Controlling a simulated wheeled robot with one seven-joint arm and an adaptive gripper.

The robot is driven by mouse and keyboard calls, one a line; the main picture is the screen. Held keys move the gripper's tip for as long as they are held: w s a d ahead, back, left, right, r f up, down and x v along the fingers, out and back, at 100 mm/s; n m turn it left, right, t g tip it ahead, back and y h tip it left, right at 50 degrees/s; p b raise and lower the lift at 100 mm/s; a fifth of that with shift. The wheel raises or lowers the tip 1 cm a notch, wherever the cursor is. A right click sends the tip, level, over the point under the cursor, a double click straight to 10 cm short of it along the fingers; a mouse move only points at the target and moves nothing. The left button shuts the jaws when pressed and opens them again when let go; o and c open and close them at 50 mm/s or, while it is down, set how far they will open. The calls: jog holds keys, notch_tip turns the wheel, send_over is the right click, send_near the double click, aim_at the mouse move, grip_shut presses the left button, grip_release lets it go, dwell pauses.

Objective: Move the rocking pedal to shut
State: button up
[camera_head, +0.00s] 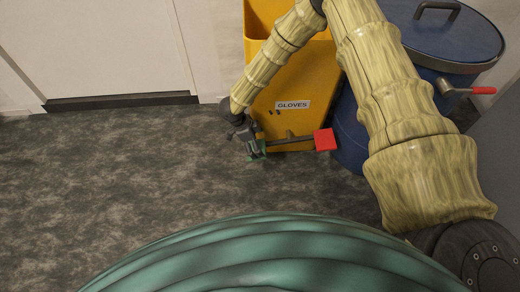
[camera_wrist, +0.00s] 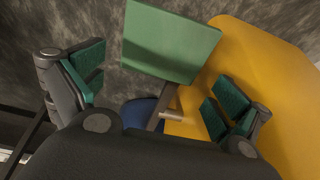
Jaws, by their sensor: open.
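A rocking pedal sits low on the front of the yellow bin (camera_head: 300,80) labelled GLOVES. Its grey bar (camera_head: 292,138) carries a red plate (camera_head: 325,139) on the right and a green plate (camera_head: 258,151) on the left. My gripper (camera_head: 248,141) is open and empty, low beside the green plate. In the wrist view the green plate (camera_wrist: 170,40) shows just beyond and between my spread fingers (camera_wrist: 155,85), with its grey stem (camera_wrist: 160,115) below. I cannot tell whether a finger touches it. The red plate is out of the wrist view.
A blue drum (camera_head: 350,125) with a lid (camera_head: 440,30) stands right of the bin, with a red-tipped lever (camera_head: 470,91) on its side. A white door (camera_head: 95,45) is at the back left. The grey floor (camera_head: 120,180) on the left is clear.

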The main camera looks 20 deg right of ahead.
aim_at(261, 149)
jog(key=shift+b+x, duration=0.45)
jog(key=shift+x, duration=1.15)
